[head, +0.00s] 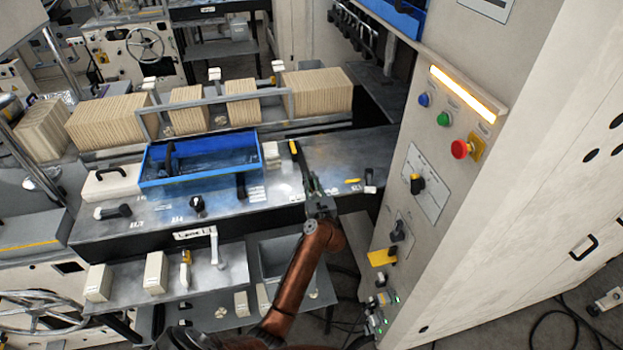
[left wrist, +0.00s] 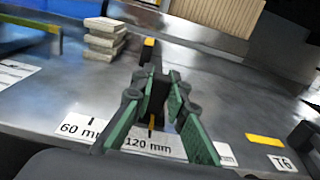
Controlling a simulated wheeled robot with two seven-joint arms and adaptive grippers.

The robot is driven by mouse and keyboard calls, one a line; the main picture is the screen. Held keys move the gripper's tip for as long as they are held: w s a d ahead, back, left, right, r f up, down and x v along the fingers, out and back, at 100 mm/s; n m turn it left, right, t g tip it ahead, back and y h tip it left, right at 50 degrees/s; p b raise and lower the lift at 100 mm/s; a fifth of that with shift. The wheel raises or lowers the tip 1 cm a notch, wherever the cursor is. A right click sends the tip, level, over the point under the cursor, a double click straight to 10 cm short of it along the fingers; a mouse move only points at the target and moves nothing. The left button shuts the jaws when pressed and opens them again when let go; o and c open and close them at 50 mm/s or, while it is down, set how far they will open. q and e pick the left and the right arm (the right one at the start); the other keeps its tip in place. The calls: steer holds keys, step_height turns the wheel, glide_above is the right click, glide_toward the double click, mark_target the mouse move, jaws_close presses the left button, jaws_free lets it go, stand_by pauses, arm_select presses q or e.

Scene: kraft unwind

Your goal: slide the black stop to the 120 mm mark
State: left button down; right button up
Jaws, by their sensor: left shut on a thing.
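The black stop (left wrist: 157,92) has a yellow top and stands upright on the metal bench. My left gripper (left wrist: 157,80) is shut on it, with green-lined fingers on either side. An orange pointer (left wrist: 152,121) shows between the fingers, just above the words on the 120 mm label (left wrist: 148,144). The fingers partly hide that label and its tick. The 60 mm label (left wrist: 80,127) is to the left. In the head view my left gripper (head: 308,175) reaches over the bench, with the stop's yellow top (head: 293,147) at its tips. My right gripper is out of view.
A blue tray (head: 200,180) lies left of the gripper, with a stack of pale blocks (head: 271,155) beside it. A yellow strip (left wrist: 265,141) and a T6 label (left wrist: 281,163) are to the right. A control cabinet (head: 405,150) closes off the right side.

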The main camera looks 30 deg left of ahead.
arm_select(q)
steer(key=c, duration=1.9)
jaws_free()
steer(key=v, duration=0.7)
steer(key=shift+s+d, duration=0.2)
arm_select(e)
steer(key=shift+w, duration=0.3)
arm_select(q)
steer(key=shift+r, duration=0.1)
